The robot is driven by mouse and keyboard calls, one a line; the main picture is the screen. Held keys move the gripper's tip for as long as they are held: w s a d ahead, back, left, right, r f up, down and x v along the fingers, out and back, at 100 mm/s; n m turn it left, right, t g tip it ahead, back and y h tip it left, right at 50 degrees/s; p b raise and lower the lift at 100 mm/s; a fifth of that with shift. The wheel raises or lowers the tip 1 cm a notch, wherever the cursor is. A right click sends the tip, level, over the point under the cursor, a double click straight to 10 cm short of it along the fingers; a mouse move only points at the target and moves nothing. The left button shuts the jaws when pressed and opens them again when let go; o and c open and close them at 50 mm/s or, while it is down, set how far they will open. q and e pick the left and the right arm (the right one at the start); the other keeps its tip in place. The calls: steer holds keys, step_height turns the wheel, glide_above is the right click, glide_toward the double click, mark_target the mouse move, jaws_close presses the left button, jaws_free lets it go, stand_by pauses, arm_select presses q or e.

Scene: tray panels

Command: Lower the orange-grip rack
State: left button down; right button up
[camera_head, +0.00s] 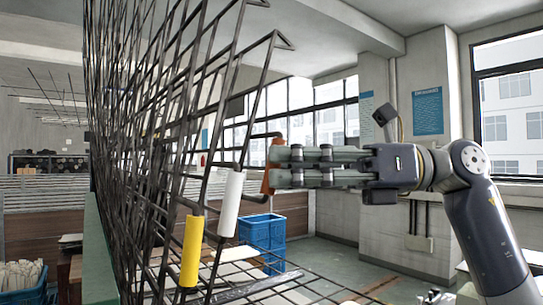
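The orange grip (277,152) shows above and below the fingertips of my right gripper (276,168). The fingers reach it from the right and overlap it in the picture. I cannot tell whether they are shut on it or only around or in front of it. The orange-grip rack's wire panel cannot be clearly told apart from the other upright panels. A white grip (231,204) and a yellow grip (191,251) hang on nearer wire racks to the left. My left gripper is not in view.
Several black wire racks (160,120) stand steeply tilted on the left. A flat wire rack (320,290) extends along the bottom. Blue crates (262,232) stand on the floor behind. A blue bin (22,283) is at bottom left. The floor right of the crates looks open.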

steer(key=shift+a, duration=1.2)
